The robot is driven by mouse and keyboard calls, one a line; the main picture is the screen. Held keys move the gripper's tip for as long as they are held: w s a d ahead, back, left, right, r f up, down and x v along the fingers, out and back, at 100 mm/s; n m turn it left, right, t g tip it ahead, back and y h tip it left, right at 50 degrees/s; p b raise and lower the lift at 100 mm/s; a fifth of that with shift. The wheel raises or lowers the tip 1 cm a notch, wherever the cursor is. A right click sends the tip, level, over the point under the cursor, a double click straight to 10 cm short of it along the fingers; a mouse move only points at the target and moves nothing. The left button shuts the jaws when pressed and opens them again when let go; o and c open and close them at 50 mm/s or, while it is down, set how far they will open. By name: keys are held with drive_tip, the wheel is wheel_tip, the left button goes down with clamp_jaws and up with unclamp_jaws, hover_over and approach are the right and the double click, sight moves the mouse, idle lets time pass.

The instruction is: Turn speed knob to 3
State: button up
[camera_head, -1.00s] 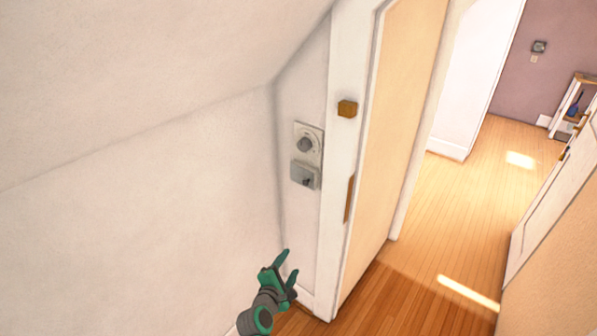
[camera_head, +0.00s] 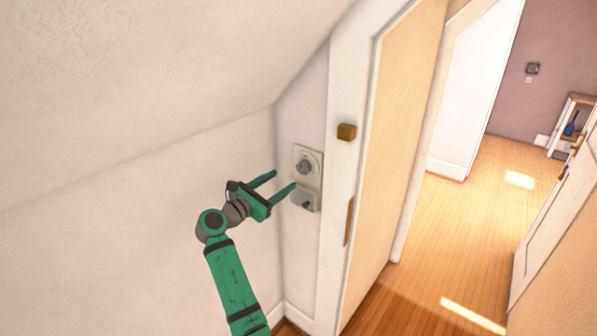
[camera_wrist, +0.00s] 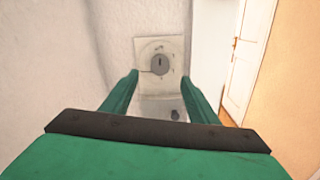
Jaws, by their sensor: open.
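The speed knob (camera_head: 305,167) is a round grey dial on a pale square wall plate (camera_head: 315,158). In the wrist view the knob (camera_wrist: 159,64) sits ahead of the fingers, near the middle, with a dark mark on its face. Markings around it are too small to read. Below it is a second grey box (camera_head: 308,197) with a small dark switch, which also shows in the wrist view (camera_wrist: 176,114). My gripper (camera_head: 284,182) is open and empty, its green fingers pointing at the plates, a little left of and below the knob. The fingers do not appear to touch the knob.
A sloped ceiling (camera_head: 150,80) comes down close on the left. A white door frame (camera_head: 345,90) with a small brown block (camera_head: 346,132) stands right of the plates. The wooden floor (camera_head: 460,230) beyond the doorway is clear.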

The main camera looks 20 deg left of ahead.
sight(301, 168)
drive_tip(key=x, duration=0.9)
drive_tip(key=shift+w+d+f, duration=0.1)
drive_tip(key=shift+w+d, duration=0.1)
drive_tip(key=shift+w, duration=0.15)
drive_tip(key=c, duration=1)
drive_tip(key=shift+c, duration=0.2)
